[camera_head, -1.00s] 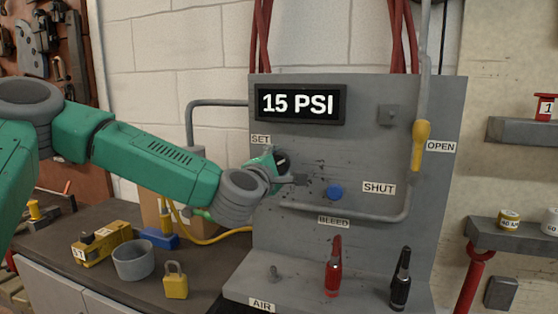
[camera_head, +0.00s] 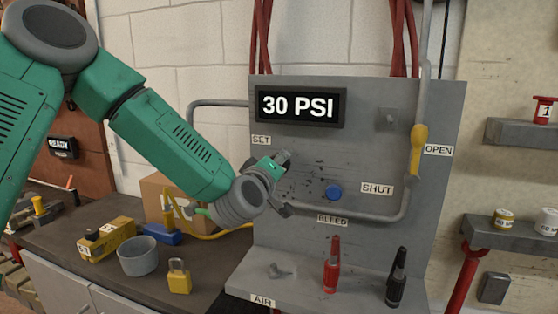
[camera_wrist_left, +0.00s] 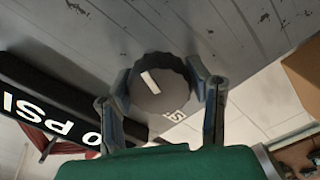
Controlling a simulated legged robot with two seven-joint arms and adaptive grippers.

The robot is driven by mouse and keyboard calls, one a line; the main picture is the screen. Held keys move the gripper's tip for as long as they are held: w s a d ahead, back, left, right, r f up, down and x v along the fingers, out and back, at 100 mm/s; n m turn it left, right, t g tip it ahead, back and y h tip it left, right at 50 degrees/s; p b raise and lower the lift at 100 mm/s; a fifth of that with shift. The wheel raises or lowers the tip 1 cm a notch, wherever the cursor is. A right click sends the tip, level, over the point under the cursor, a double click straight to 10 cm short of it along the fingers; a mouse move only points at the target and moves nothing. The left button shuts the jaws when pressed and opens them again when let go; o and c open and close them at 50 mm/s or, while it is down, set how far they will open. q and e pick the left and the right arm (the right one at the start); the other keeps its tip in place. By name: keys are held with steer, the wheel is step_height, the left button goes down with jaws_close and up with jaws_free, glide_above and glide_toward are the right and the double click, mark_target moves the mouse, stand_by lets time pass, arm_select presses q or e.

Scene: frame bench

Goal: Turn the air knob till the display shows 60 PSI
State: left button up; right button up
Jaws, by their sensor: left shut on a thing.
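The display (camera_head: 300,105) on the grey panel reads 30 PSI. My left gripper (camera_head: 284,183) is at the panel below the SET label (camera_head: 261,140) and hides the knob in the head view. In the left wrist view, the round dark knob (camera_wrist_left: 163,100) with a white pointer mark sits between the two fingers of the left gripper (camera_wrist_left: 160,75), which are shut on it. Part of the display (camera_wrist_left: 55,105) shows there at the left. An AIR label (camera_head: 262,300) is on the ledge below. My right gripper is not in view.
Right of the gripper are a blue button (camera_head: 333,193), a grey pipe and a yellow lever (camera_head: 418,150). Red (camera_head: 332,268) and black (camera_head: 397,278) fittings stand on the ledge. A grey cup (camera_head: 138,256) and yellow padlock (camera_head: 179,277) are on the bench at left.

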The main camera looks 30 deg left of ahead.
arm_select(q)
steer(key=m, duration=0.4)
steer(key=shift+s+f+p, duration=0.15)
steer(key=shift+f+p, duration=0.25)
steer(key=m, duration=0.2)
steer(key=shift+d+m, duration=0.1)
steer(key=shift+m, duration=0.2)
steer(key=m, duration=0.3)
steer(key=shift+m+p, duration=0.3)
steer(key=shift+p, duration=0.1)
steer(key=shift+m, duration=1.9)
steer(key=o, duration=1)
steer(key=shift+o, duration=0.8)
steer(key=shift+r, duration=0.1)
